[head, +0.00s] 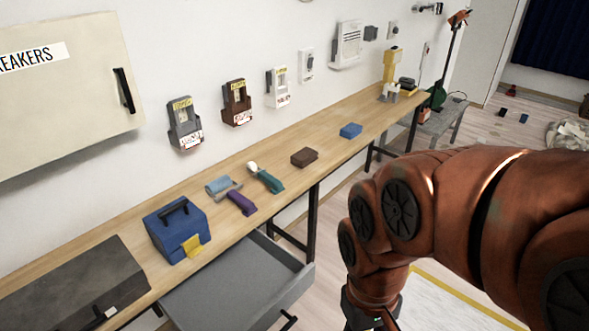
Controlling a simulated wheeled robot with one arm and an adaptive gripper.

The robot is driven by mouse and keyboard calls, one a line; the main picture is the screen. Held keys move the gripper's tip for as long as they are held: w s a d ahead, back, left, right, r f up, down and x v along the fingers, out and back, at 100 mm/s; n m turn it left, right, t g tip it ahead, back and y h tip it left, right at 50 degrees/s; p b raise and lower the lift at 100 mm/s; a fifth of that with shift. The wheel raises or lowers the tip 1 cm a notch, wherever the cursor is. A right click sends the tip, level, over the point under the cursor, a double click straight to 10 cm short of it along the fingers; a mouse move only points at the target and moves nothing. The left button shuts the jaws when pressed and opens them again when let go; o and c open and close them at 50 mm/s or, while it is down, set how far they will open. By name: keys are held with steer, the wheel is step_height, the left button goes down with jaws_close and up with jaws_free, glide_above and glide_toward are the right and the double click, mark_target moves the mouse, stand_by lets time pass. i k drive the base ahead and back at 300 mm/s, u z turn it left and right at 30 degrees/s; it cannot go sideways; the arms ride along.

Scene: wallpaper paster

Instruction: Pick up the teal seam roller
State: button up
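The teal seam roller (269,180) lies on the wooden workbench, with a teal handle and a whitish end at its upper left. A purple-handled tool (241,203) and a light blue tool (221,186) lie to its left. My arm comes in from the right, and the top of my gripper (370,318) shows at the bottom edge, below and right of the roller and apart from it. The fingertips are out of the frame, so its opening is hidden.
The long workbench (330,128) runs along the wall. A blue toolbox (177,228) with a yellow tag stands left of the tools; a brown block (304,157) and a blue block (351,131) lie to the right. A grey drawer (235,285) juts out below the bench.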

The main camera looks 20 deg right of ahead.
mark_target(277, 187)
steer(key=z, duration=0.05)
steer(key=i, duration=0.4)
steer(key=z, duration=1.25)
steer(key=i, duration=3)
steer(key=u, duration=3.25)
steer(key=i, duration=0.2)
steer(key=u, duration=0.25)
